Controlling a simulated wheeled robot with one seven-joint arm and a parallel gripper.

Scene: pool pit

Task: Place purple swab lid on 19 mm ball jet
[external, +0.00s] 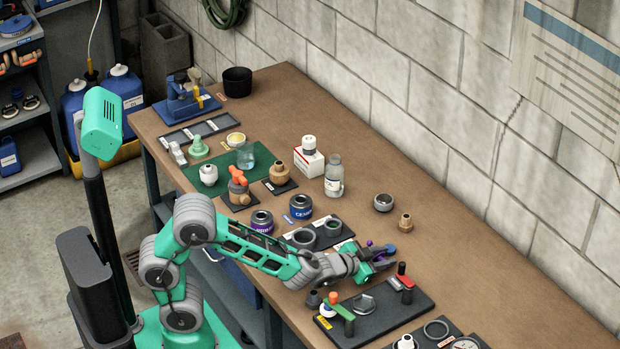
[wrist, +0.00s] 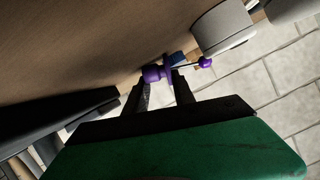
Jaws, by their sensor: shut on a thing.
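My gripper (external: 384,252) is low over the near right part of the bench, beside the black tray. It is shut on the purple swab lid (wrist: 154,74). In the wrist view the lid is a purple cap between the fingertips (wrist: 160,88), with a thin rod running right to a small purple ball (wrist: 205,62). In the external view only a small purple bit (external: 370,243) shows by the fingers. A small brass fitting (external: 405,223) and a round grey metal piece (external: 383,202) stand behind the gripper. I cannot tell which thing is the 19 mm ball jet.
A black tray (external: 400,310) with a hex nut, handles and an orange-topped piece lies in front of the gripper. The bench's far right is bare; the block wall is behind.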

